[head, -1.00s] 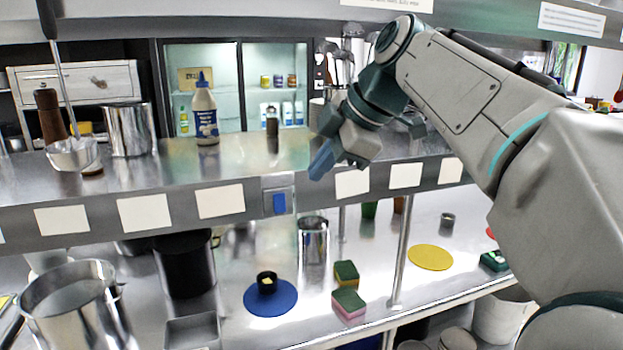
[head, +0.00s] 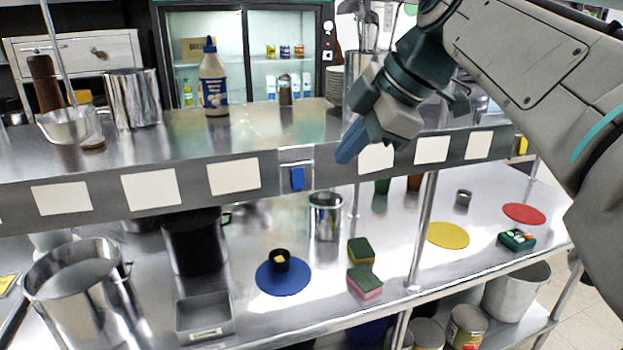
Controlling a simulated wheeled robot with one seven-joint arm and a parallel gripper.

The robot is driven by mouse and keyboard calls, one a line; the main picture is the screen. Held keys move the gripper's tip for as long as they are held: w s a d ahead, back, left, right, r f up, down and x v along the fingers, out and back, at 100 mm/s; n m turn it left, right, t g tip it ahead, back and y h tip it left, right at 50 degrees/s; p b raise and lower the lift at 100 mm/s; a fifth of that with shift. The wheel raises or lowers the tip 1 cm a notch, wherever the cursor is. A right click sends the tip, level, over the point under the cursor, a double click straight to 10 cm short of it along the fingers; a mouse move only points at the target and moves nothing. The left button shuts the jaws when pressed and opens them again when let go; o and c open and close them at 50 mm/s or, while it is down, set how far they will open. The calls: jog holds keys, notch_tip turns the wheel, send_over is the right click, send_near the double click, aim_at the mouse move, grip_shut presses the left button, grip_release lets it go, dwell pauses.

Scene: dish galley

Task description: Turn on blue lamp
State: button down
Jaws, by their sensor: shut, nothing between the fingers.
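A blue rocker switch (head: 297,178) sits on a metal plate on the front edge of the raised steel shelf, right of several blank white labels. A blue round disc (head: 284,277) lies on the counter below it, with a small black cup (head: 279,260) on it. I cannot pick out a lit blue lamp. My gripper (head: 349,143) is shut and empty, its blue fingers pointing down and left. In the picture it is above and to the right of the switch, apart from it.
On the shelf stand a glue bottle (head: 213,80), a metal pot (head: 132,97) and a small shaker (head: 285,92). Below are a metal can (head: 325,216), two sponges (head: 362,266), a yellow disc (head: 447,235) and a red disc (head: 524,213). A steel post (head: 424,230) rises from the counter.

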aim_at(307, 180)
jog(key=shift+f, duration=0.1)
jog(key=x, duration=0.3)
jog(key=w+p+x, duration=0.1)
jog(key=x, duration=0.3)
jog(key=w+r+x, duration=0.1)
jog(key=x, duration=0.3)
jog(key=shift+w+a+f+p, duration=0.1)
jog(key=shift+w+p, duration=0.15)
jog(key=shift+p, duration=0.05)
jog(key=shift+w+a+f, duration=0.15)
jog(key=shift+w, duration=0.4)
jog(key=shift+w+f+b, duration=0.1)
jog(key=shift+f+b, duration=0.25)
jog(key=shift+b, duration=0.5)
jog(key=shift+r, duration=0.3)
